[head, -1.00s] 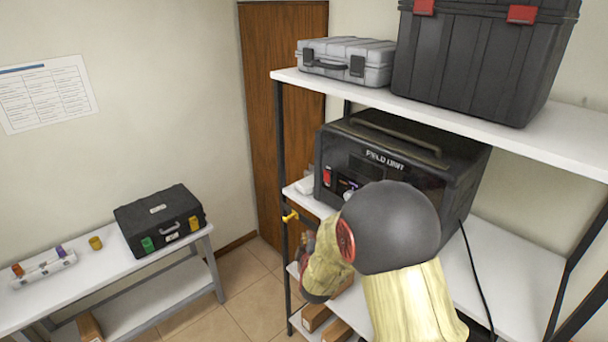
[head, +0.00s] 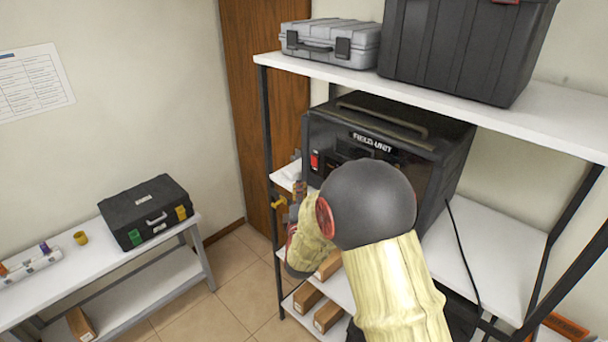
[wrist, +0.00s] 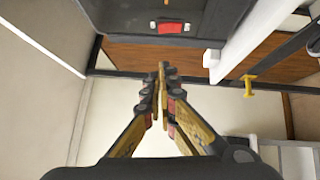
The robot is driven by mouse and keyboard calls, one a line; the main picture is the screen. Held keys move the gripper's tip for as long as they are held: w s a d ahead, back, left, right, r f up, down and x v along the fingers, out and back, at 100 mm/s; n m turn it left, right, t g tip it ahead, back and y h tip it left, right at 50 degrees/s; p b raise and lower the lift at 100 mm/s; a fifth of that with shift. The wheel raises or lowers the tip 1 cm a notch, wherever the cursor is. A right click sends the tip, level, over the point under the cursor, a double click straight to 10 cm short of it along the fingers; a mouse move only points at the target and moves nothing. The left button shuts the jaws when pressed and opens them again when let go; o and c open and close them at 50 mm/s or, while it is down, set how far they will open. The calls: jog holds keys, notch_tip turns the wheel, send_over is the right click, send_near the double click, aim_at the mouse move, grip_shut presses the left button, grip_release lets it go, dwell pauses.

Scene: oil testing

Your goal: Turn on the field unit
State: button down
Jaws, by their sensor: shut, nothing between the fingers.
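The field unit (head: 438,178) is a black box with a top handle and "FIELD UNIT" lettering, standing on the rack's middle shelf. A red switch (head: 314,161) shows at the left of its front; my arm hides much of the front's lower part. In the wrist view the unit (wrist: 105,18) fills the top, with the red switch (wrist: 172,28) on its dark face. My gripper (wrist: 162,68) is shut and empty, its tips below the switch in that picture and apparently apart from it. In the head view my wrist mostly hides it.
A yellow fitting (head: 278,203) sits on the rack's front left post, near my gripper. The white shelf edge (wrist: 228,52) lies right of the fingers in the wrist view. A black case (head: 146,212) stands on the left table. Open floor (head: 235,275) lies between.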

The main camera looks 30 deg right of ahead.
jog(key=p, duration=0.2)
send_near(309, 161)
jog(key=w+a+r, duration=0.2)
jog(key=a+r, duration=0.1)
jog(key=r, duration=0.1)
jog(key=d, duration=0.1)
jog(key=w+d+p, duration=0.1)
jog(key=d, duration=0.1)
jog(key=shift+w+d, duration=0.15)
jog(key=shift+d, duration=0.15)
jog(key=shift+d+b, duration=0.15)
jog(key=shift+b, duration=0.2)
jog(key=shift+w+d+r+b, duration=0.1)
jog(key=shift+d+r+b, duration=0.15)
jog(key=shift+b, duration=0.2)
